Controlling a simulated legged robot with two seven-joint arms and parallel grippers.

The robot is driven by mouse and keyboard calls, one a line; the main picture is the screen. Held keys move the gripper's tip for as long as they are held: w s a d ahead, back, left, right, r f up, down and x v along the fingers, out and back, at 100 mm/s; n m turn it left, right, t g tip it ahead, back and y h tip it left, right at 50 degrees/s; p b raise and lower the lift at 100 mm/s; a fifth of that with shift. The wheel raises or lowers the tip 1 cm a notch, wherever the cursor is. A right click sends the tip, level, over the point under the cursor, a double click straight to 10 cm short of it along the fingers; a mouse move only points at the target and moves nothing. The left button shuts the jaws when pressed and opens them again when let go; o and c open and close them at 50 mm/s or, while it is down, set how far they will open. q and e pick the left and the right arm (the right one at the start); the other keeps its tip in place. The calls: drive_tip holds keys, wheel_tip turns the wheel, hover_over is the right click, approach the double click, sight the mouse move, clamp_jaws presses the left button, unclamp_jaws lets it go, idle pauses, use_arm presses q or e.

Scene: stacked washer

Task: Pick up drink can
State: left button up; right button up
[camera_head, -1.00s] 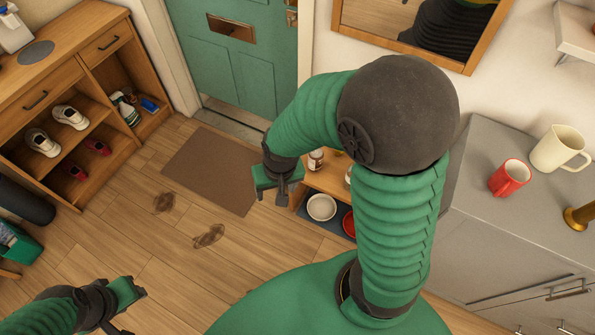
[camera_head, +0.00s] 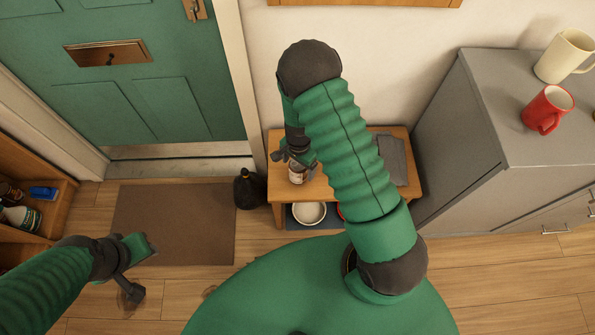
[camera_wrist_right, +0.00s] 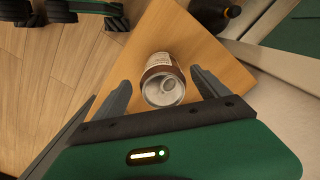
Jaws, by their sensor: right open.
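The drink can (camera_head: 297,174) stands on a small wooden table against the wall, partly hidden by my right gripper in the head view. In the right wrist view the can (camera_wrist_right: 163,80) shows its silver top and a brown and white side, and it lies between the two fingers. My right gripper (camera_head: 295,157) is open right at the can; in the wrist view its fingers (camera_wrist_right: 162,88) are spread on either side with gaps to the can. My left gripper (camera_head: 140,268) is low at the left over the floor, away from the can; its jaw state is unclear.
The wooden table (camera_head: 402,135) has a grey cloth (camera_head: 391,160) at its right and a white bowl (camera_head: 309,213) underneath. A dark bottle (camera_head: 249,189) stands on the floor to its left. A grey cabinet (camera_head: 465,120) with a red mug (camera_head: 547,110) and a cream mug (camera_head: 565,55) is at the right.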

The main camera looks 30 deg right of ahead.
drive_tip(key=f, duration=0.1)
drive_tip(key=f+b, duration=0.1)
drive_tip(key=f, duration=0.3)
drive_tip(key=shift+w+d+f, duration=0.1)
drive_tip(key=shift+w+d, duration=0.2)
drive_tip(key=shift+d, duration=0.1)
drive_tip(key=shift+a, duration=0.15)
drive_tip(key=shift+a+r, duration=0.25)
drive_tip(key=shift+c, duration=1.5)
drive_tip(key=shift+d+f, duration=0.1)
drive_tip(key=shift+d, duration=0.15)
drive_tip(key=c, duration=1)
drive_tip(key=shift+a, duration=0.1)
clamp_jaws()
